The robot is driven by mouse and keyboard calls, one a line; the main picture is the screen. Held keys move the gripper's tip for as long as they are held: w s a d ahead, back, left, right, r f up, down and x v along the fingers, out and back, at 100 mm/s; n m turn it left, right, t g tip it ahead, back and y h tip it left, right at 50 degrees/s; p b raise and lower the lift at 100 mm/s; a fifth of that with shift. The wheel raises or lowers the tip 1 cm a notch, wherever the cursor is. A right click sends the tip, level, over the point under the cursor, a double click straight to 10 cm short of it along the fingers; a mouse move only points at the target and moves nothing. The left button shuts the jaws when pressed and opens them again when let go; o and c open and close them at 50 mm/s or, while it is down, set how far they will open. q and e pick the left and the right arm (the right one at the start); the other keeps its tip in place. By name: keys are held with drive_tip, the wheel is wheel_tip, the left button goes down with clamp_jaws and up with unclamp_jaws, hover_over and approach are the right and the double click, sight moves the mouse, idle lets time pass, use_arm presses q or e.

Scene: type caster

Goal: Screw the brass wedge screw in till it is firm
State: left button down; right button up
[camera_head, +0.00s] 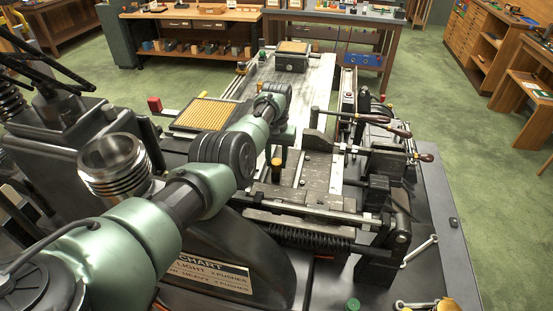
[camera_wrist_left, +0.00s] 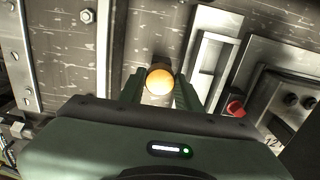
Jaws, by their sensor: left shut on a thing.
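The brass wedge screw (camera_wrist_left: 159,82) shows in the left wrist view as a round, bright golden head. My left gripper (camera_wrist_left: 159,88) is shut on it, with a green finger on each side. The shank below the head is hidden, so I cannot tell how deep it sits. In the head view my left arm reaches from the lower left over the casting machine, and its wrist (camera_head: 275,100) is above the machine's middle. The fingers are hard to make out there. My right gripper is not in view.
A dark post with an orange top (camera_head: 276,165) stands on the machine. Levers with dark handles (camera_head: 400,131) stick out at its right. A wrench (camera_head: 419,250) lies at the right edge. A yellow gridded case (camera_head: 208,114) is left of my wrist. A red knob (camera_wrist_left: 235,107) is right of the fingers.

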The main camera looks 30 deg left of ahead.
use_arm(q)
drive_tip(key=shift+w+r+m, duration=0.15)
drive_tip(key=shift+r+m, duration=0.05)
drive_tip(key=shift+m, duration=0.6)
drive_tip(key=shift+a, duration=0.1)
drive_tip(key=c, duration=1)
unclamp_jaws()
drive_tip(key=shift+f, duration=0.1)
